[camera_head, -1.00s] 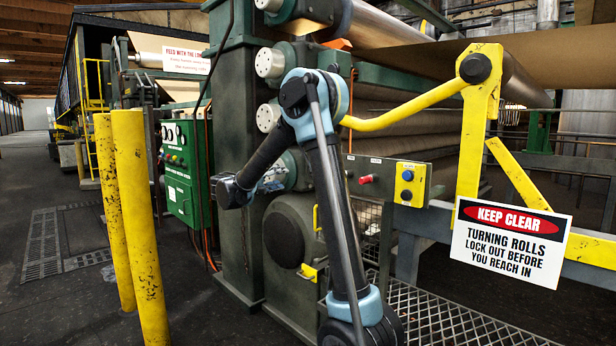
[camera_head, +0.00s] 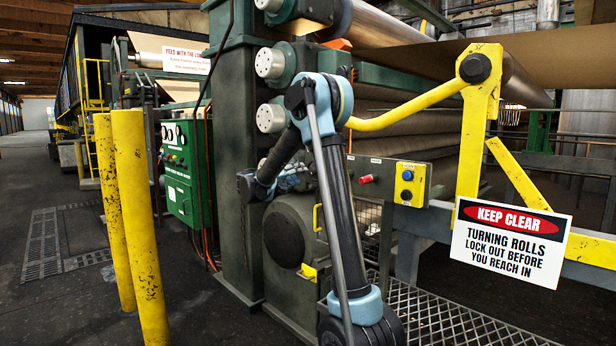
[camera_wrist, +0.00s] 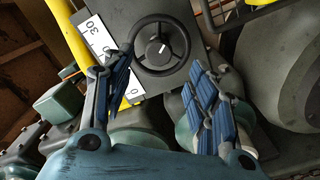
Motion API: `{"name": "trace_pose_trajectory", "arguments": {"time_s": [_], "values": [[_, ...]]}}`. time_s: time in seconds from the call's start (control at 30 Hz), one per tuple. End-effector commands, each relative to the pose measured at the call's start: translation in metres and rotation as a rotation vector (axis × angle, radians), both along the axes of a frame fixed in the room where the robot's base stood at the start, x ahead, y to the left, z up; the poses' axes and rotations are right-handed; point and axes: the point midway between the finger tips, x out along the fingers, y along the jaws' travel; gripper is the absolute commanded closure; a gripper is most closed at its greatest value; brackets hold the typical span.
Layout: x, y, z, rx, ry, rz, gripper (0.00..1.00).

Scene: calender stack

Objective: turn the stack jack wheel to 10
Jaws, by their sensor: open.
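The stack jack wheel (camera_wrist: 162,50) is a black handwheel with a dark hub and a small white mark, on a dark grey plate in the wrist view. A white scale strip (camera_wrist: 91,33) lies to its left, with 30 near its upper end and 0 near its lower end; my left finger hides its middle. My gripper (camera_wrist: 162,76) is open, its blue-padded fingers apart at the wheel's lower left and lower right. Contact with the wheel cannot be told. In the head view my arm blocks the wheel.
A yellow guard rail (camera_head: 415,104) and a control box (camera_head: 388,181) stand right of my arm. Green roll-stand frame (camera_head: 233,150) stands behind it. Yellow posts (camera_head: 142,225) rise at the left. A "Keep clear" sign (camera_head: 511,242) hangs at the right. Open floor lies left.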

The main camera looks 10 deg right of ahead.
Motion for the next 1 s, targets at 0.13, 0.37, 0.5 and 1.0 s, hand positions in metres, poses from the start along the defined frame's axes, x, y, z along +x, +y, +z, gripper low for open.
{"name": "trace_pose_trajectory", "arguments": {"time_s": [0.13,0.37,0.5,1.0], "values": [[0.015,-0.023,0.0,0.0,0.0,-0.003,0.47],[0.033,-0.047,0.0,0.0,0.0,-0.001,0.47],[0.039,-0.055,0.0,0.001,0.0,-0.001,0.47],[0.041,-0.057,0.0,0.0,0.0,0.0,0.81]]}}
